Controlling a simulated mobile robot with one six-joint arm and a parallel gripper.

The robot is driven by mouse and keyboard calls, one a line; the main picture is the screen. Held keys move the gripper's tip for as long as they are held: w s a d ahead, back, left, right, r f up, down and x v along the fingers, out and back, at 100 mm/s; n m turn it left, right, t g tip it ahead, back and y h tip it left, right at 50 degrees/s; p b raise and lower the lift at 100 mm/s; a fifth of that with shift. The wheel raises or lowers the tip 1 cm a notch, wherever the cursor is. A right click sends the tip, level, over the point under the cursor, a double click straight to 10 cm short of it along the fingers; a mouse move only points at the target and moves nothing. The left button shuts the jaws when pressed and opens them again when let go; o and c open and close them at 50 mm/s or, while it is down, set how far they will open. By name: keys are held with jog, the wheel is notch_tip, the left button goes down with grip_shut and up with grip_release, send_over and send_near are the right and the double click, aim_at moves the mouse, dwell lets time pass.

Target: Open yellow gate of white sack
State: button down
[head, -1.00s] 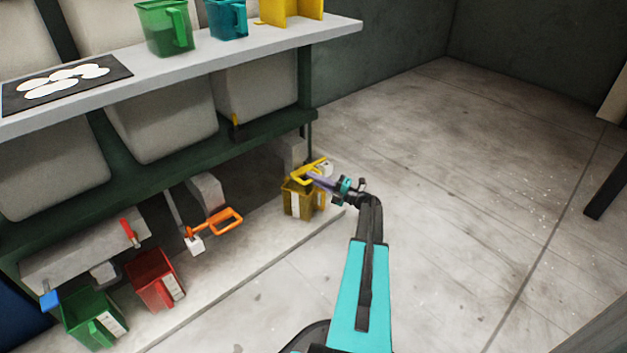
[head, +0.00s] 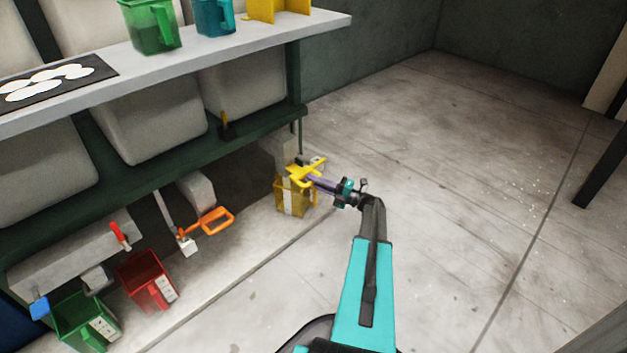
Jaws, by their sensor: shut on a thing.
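The yellow gate handle (head: 301,175) sits low at the right end of the rack, just above a yellow jug (head: 287,204). A pale sack (head: 245,92) hangs above it, under the shelf. My gripper (head: 311,182) reaches in from the right with purplish fingers and is shut on the yellow handle. The fingers hide part of the handle. A small white block shows just behind the handle. Whether the gate's opening is uncovered cannot be seen, and nothing visibly falls into the jug.
An orange handle (head: 208,224), a red handle (head: 120,235) and a blue handle (head: 39,307) line the rack's lower left. A red jug (head: 146,279) and a green jug (head: 76,321) stand below. The shelf (head: 220,52) overhangs.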

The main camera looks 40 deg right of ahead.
jog(key=shift+d, duration=0.1)
jog(key=c, duration=1.9)
grip_release()
jog(key=shift+o, duration=0.7)
jog(key=shift+w, duration=0.1)
jog(key=p+v, duration=0.4)
jog(key=v, duration=0.9)
jog(key=shift+s, duration=0.4)
jog(key=shift+f, duration=0.15)
jog(key=shift+s, duration=0.15)
